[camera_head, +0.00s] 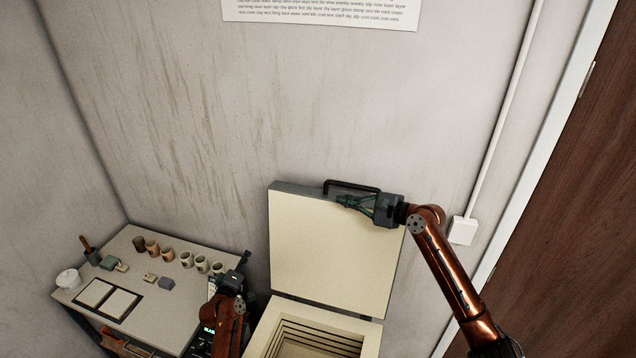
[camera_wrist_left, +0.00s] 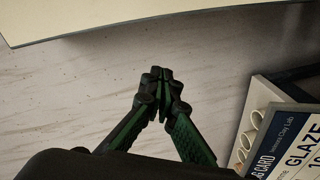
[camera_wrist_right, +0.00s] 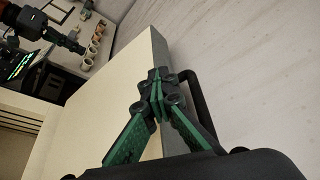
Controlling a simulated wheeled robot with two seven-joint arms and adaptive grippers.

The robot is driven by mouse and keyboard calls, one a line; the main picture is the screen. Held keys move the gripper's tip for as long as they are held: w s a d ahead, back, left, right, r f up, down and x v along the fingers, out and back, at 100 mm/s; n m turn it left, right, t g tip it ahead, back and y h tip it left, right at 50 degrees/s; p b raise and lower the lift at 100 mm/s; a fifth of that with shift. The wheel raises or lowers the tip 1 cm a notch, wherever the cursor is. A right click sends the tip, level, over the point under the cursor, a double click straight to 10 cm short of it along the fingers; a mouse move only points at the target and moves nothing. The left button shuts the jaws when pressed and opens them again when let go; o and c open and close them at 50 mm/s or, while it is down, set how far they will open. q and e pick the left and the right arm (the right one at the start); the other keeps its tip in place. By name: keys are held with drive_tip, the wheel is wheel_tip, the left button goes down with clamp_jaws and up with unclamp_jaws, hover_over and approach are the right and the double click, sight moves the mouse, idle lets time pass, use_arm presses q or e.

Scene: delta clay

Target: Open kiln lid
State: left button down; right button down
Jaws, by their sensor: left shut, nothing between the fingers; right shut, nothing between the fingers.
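The kiln lid (camera_head: 330,250) stands raised, close to upright, with its cream inner face toward me and the kiln's open chamber (camera_head: 310,345) below it. The black lid handle (camera_head: 352,184) is on the lid's top edge and also shows in the right wrist view (camera_wrist_right: 204,105). My right gripper (camera_head: 345,202) is shut and empty, its fingertips at the lid's upper edge beside the handle and not around it; touching or not, I cannot tell. My left gripper (camera_head: 245,258) is shut and empty, low between the work table and the lid; its closed fingertips show in the left wrist view (camera_wrist_left: 160,78).
A work table (camera_head: 140,240) at the left holds several cups (camera_head: 166,252), a white bowl (camera_head: 68,280) and framed tiles (camera_head: 108,298). A wall stands close behind the lid. A conduit with a white box (camera_head: 462,230) and a brown door (camera_head: 570,200) are at the right.

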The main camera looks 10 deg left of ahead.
sight(318, 191)
use_arm(q)
drive_tip(key=s+d+f+g+h, duration=0.4)
drive_tip(key=s+d+f, duration=0.1)
drive_tip(key=d+f, duration=0.6)
drive_tip(key=s+d+f+g+h, duration=0.4)
drive_tip(key=d+f+h, duration=0.1)
drive_tip(key=d+f, duration=0.6)
drive_tip(key=w+d+r+m+g+h, duration=0.1)
drive_tip(key=w+d+r+m+h, duration=0.15)
drive_tip(key=r, duration=1.05)
drive_tip(key=w+d+r+m+h, duration=0.15)
drive_tip(key=w+d+r, duration=0.25)
drive_tip(key=r, duration=0.8)
drive_tip(key=w+d+r+m+g+h, duration=0.1)
drive_tip(key=w+d+r+h, duration=0.25)
drive_tip(key=r, duration=0.95)
drive_tip(key=w+a+r+t+y, duration=0.1)
drive_tip(key=w+a+r+t, duration=0.15)
drive_tip(key=a+r, duration=0.4)
drive_tip(key=w+a+r+t+y, duration=0.1)
drive_tip(key=w+a+r+y, duration=0.1)
drive_tip(key=w+a+r, duration=0.45)
drive_tip(key=w+d, duration=0.1)
drive_tip(key=d, duration=0.1)
drive_tip(key=w+d+f, duration=0.1)
drive_tip(key=d, duration=0.1)
drive_tip(key=w+d, duration=0.1)
drive_tip(key=d, duration=0.1)
drive_tip(key=shift+d+f, duration=0.3)
drive_tip(key=shift+f, duration=0.05)
